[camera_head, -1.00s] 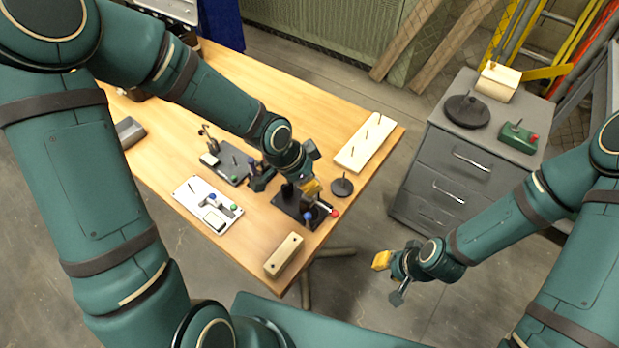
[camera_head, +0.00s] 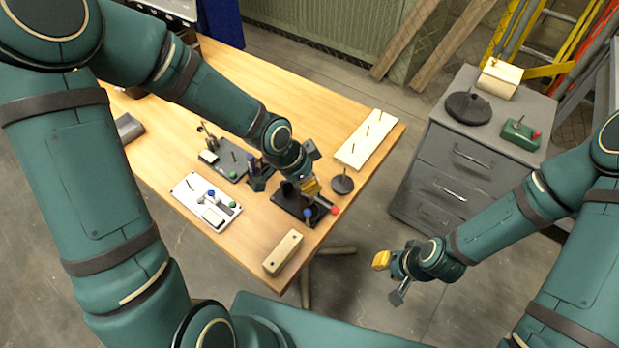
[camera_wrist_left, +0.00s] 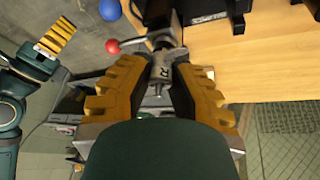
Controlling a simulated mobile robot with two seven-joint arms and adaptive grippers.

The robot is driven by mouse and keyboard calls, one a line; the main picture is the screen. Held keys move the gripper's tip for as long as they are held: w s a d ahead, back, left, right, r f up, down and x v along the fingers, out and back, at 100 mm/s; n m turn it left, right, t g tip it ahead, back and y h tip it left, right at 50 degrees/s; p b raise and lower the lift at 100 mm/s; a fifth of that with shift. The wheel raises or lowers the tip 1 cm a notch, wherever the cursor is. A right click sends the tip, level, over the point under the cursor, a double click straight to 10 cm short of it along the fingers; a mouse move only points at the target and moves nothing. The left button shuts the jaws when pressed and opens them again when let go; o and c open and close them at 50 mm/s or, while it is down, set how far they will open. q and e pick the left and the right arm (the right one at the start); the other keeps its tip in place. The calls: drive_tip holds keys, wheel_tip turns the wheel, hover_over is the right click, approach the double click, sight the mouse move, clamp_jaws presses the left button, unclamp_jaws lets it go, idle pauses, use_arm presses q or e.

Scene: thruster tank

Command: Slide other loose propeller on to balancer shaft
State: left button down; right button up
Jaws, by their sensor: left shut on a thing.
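My left gripper (camera_head: 310,187) is over a black fixture (camera_head: 289,207) near the table's front right edge. In the left wrist view its yellow-padded fingers (camera_wrist_left: 160,88) are shut on a grey metal cylindrical piece (camera_wrist_left: 162,66) with a pin at its near end. A red ball lever (camera_wrist_left: 113,46) stands out beside that piece. The red ball (camera_head: 334,210) and a blue ball (camera_head: 308,213) also show at the fixture in the head view. I cannot clearly pick out a propeller or the balancer shaft. My right gripper (camera_head: 388,275) hangs over the floor, its jaw opening unclear.
A round black base with a pin (camera_head: 342,185) stands close right of the fixture. A cream peg board (camera_head: 357,151), a white plate (camera_head: 186,194), a dark plate (camera_head: 232,172) and a cream block (camera_head: 284,252) lie around. A grey drawer cabinet (camera_head: 452,165) stands right.

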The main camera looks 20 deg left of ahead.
use_arm(q)
drive_tip(key=shift+f, duration=0.4)
drive_tip(key=c, duration=0.9)
unclamp_jaws()
drive_tip(key=p+v, duration=0.1)
drive_tip(key=v, duration=0.4)
drive_tip(key=d+p+v, duration=0.1)
drive_tip(key=v, duration=0.4)
drive_tip(key=w+p+v, duration=0.1)
drive_tip(key=v, duration=0.4)
drive_tip(key=shift+s+r, duration=0.15)
drive_tip(key=shift+r, duration=0.55)
